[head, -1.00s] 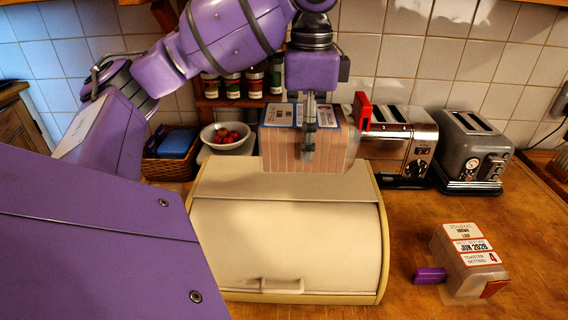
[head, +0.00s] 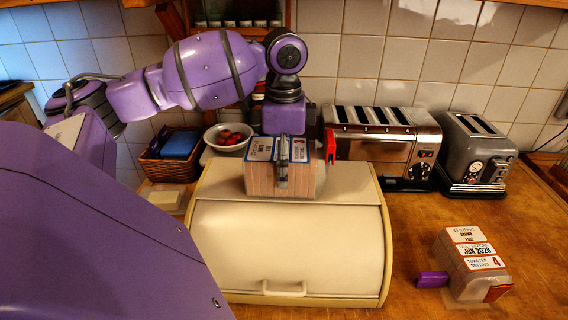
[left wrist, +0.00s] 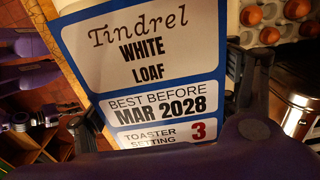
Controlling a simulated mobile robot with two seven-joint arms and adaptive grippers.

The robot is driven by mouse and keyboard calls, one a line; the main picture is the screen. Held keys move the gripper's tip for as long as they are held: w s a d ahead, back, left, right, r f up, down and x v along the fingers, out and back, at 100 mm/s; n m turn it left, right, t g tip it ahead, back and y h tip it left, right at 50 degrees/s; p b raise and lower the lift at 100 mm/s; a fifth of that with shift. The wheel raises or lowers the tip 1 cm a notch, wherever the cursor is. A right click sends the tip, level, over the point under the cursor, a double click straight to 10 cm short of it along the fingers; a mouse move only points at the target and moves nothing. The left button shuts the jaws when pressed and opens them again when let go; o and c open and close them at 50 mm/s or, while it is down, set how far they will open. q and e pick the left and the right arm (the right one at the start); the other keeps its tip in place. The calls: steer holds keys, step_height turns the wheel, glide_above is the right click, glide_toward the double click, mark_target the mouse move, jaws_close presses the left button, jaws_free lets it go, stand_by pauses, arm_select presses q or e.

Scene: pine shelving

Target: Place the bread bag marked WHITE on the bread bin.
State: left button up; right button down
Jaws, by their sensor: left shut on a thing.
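The bread bag marked WHITE (head: 262,178) is at the top of the cream bread bin (head: 290,245), near its back. My left gripper (head: 283,172) is shut on the bag from above. The bag looks upright and appears to touch the lid top, though the contact line is partly unclear. Its label (left wrist: 150,45) fills the left wrist view and reads "Tindrel WHITE LOAF", with toaster setting 3. A red clip (head: 330,147) shows at the bag's right end. My right gripper is not in view.
A chrome toaster (head: 388,140) and a grey toaster (head: 478,150) stand behind. A bowl (head: 228,138) and a basket (head: 172,157) are at back left.

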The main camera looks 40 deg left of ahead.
arm_select(q)
steer(key=o, duration=1.5)
steer(key=shift+f, duration=0.1)
step_height(320, 180, up, 12)
steer(key=shift+r, duration=0.15)
steer(key=shift+d, duration=0.1)
